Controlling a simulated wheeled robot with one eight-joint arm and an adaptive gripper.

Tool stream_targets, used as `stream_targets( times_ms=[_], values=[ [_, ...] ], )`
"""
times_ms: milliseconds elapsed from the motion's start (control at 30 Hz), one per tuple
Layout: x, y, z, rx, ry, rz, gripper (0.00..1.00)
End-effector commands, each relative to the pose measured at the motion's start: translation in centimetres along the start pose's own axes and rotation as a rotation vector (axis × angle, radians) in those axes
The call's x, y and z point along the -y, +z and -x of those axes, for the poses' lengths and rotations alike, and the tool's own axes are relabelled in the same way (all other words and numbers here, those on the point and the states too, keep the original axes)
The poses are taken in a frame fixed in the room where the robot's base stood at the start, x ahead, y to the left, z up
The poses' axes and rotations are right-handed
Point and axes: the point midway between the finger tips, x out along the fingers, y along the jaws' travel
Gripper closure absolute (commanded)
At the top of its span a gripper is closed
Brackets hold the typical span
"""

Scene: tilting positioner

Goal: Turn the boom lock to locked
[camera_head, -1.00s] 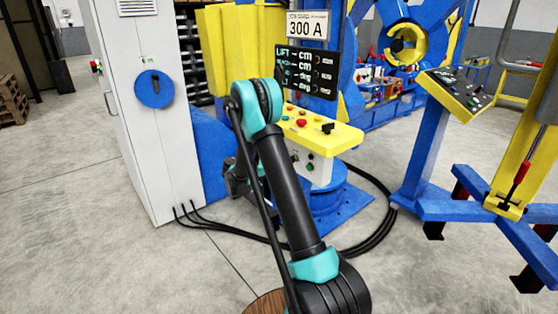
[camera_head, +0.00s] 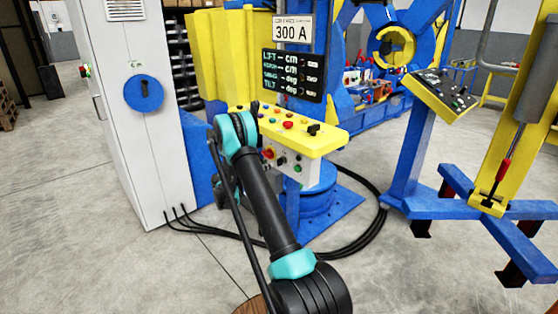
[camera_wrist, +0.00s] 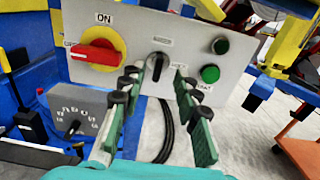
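A small black selector knob (camera_wrist: 157,64), likely the boom lock, sits on a grey panel (camera_wrist: 215,22). My gripper (camera_wrist: 157,85) is open, with one finger to the left and one to the right of the knob in the wrist view. I cannot tell whether the fingertips touch it. In the head view the black knob (camera_head: 282,160) shows under the yellow console (camera_head: 310,142), while my arm mostly hides my gripper.
A large red rotary switch (camera_wrist: 97,52) on a yellow plate is left of the knob. A grey box with a dial (camera_wrist: 74,127) is lower left. A white cabinet (camera_head: 130,110) stands left; black cables cross the floor.

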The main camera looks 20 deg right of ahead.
Motion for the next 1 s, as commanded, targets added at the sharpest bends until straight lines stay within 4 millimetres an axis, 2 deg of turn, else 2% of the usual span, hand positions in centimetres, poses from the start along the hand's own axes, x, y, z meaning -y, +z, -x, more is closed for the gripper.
stream_targets(
  times_ms=[200, 400, 600, 900, 1000],
  values=[
    [0.1, 0.0, -4.5, 0.000, -0.003, 0.000, 0.68],
    [0.1, 0.0, -7.5, -0.001, -0.002, -0.001, 0.68],
    [0.0, 0.0, -8.9, -0.001, -0.001, -0.001, 0.68],
    [0.0, 0.0, -9.1, -0.001, 0.000, -0.001, 0.68],
    [0.0, 0.0, -9.0, -0.001, 0.000, -0.001, 0.79]
  ],
)
